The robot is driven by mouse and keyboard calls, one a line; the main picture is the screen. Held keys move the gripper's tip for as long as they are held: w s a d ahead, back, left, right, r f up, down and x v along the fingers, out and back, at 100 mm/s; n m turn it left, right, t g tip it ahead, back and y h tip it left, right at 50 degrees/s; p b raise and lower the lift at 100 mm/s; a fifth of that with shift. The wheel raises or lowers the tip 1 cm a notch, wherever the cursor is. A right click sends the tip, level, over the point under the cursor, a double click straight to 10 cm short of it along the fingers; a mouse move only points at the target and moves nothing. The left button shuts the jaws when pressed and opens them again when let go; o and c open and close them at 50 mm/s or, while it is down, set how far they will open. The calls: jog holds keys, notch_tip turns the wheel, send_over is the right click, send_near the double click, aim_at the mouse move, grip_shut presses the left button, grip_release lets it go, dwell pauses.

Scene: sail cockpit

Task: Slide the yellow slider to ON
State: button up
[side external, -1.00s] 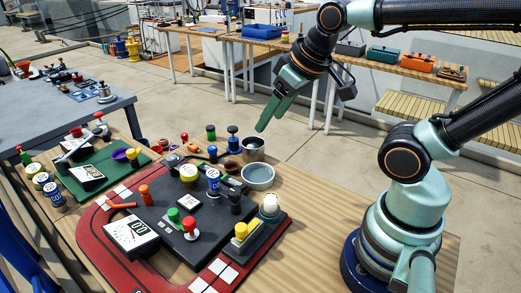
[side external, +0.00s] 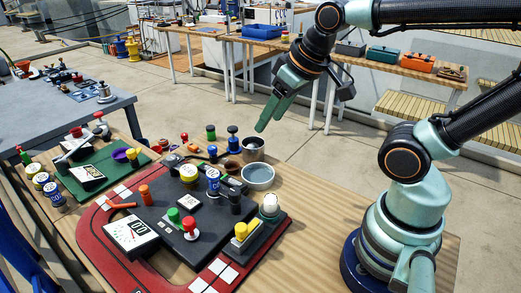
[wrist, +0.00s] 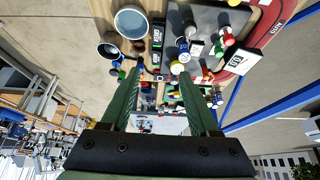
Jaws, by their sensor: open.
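What looks like the yellow slider (side external: 241,231) is a small yellow knob on a grey block at the front right of the dark panel (side external: 185,255). I cannot read any ON mark. My gripper (side external: 263,125) hangs in the air above the far end of the table, well above and behind the slider, touching nothing. In the wrist view my gripper (wrist: 158,78) shows two green fingers spread apart with nothing held between them. I cannot make out the slider in that view.
A grey bowl (side external: 258,177) and a dark metal cup (side external: 253,148) stand behind the panel. Red and green knobs (side external: 189,226), a white gauge (side external: 131,234) and yellow and blue round pieces (side external: 213,180) crowd the panel. Bare wood (side external: 335,225) lies to its right.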

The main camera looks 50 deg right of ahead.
jog(key=a+f+m+g, duration=0.3)
jog(key=a+m, duration=0.1)
jog(key=a, duration=0.3)
jog(key=m+g, duration=0.3)
jog(key=m, duration=0.2)
send_near(241, 227)
notch_tip(241, 227, down, 9)
jog(key=shift+s+r, duration=0.15)
grip_shut()
dwell(1.1)
